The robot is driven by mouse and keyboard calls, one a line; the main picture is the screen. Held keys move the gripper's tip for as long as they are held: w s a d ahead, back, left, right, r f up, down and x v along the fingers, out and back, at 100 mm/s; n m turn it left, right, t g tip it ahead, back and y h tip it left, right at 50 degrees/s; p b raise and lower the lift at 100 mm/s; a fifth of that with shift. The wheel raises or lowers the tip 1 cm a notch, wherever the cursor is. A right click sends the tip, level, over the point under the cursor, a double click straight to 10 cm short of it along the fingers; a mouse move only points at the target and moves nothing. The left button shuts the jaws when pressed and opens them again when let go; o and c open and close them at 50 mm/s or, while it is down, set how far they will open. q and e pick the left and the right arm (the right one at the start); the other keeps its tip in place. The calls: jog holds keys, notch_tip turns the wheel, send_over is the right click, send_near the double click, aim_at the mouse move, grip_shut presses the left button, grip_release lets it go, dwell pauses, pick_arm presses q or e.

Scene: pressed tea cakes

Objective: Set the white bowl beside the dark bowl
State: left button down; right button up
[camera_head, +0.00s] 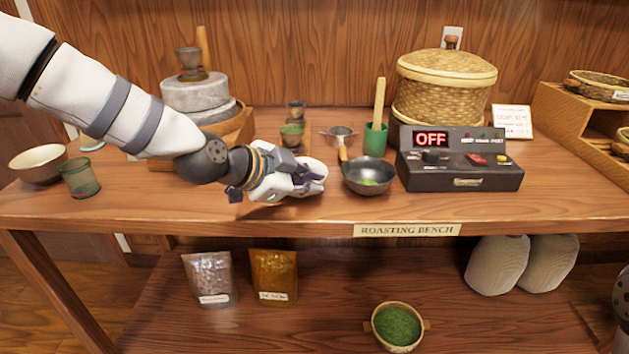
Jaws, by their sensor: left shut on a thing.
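My left gripper (308,184) reaches in from the left, low over the front of the roasting bench (440,207). It is shut on the white bowl (312,166), which is mostly hidden by the white and grey fingers. I cannot tell whether the bowl touches the bench. My right gripper is out of view.
A control box (460,178) reading OFF stands right of the dark bowl. A green cup (376,140) and strainer (341,131) stand behind it. A cream bowl (38,165) and green glass (79,178) are far left. Bare bench lies along the front.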

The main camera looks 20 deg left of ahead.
pick_arm(q)
jog(key=shift+w+a, duration=0.1)
jog(key=shift+w, duration=0.1)
jog(key=c, duration=2)
grip_release()
jog(key=shift+w, duration=0.15)
jog(key=shift+o, duration=1.4)
jog(key=shift+r, duration=0.1)
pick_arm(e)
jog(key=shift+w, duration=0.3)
